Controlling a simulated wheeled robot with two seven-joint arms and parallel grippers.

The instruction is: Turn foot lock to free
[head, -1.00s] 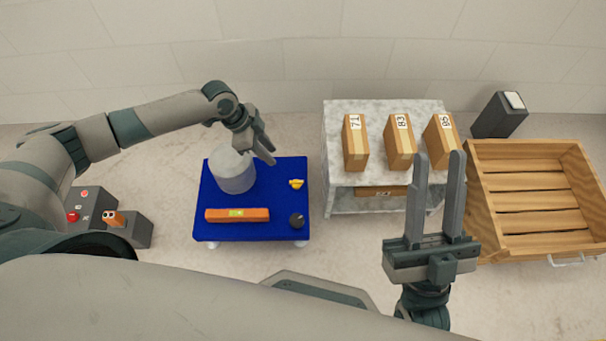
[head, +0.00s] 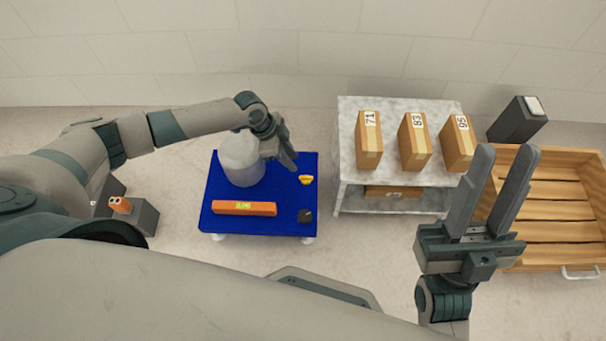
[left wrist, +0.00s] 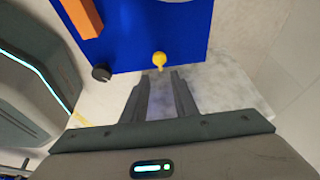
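A blue platform (head: 225,188) stands on small feet on the floor at centre left. A small yellow knob or lever (head: 306,180) sits at its right edge, and a dark round knob (head: 305,215) is at its front right corner. I cannot tell for certain which is the foot lock. My left gripper (head: 290,164) is open and empty, just up and left of the yellow piece. In the left wrist view the yellow piece (left wrist: 159,60) lies just beyond and between the open fingertips (left wrist: 160,76). My right gripper (head: 507,155) is open and empty at the right.
A pale cylinder (head: 242,162) and an orange level (head: 244,208) rest on the platform. A marble-look shelf (head: 350,160) with numbered boxes (head: 415,142) stands to its right, near a wooden crate (head: 560,223). A grey box with an orange item (head: 145,216) is at left.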

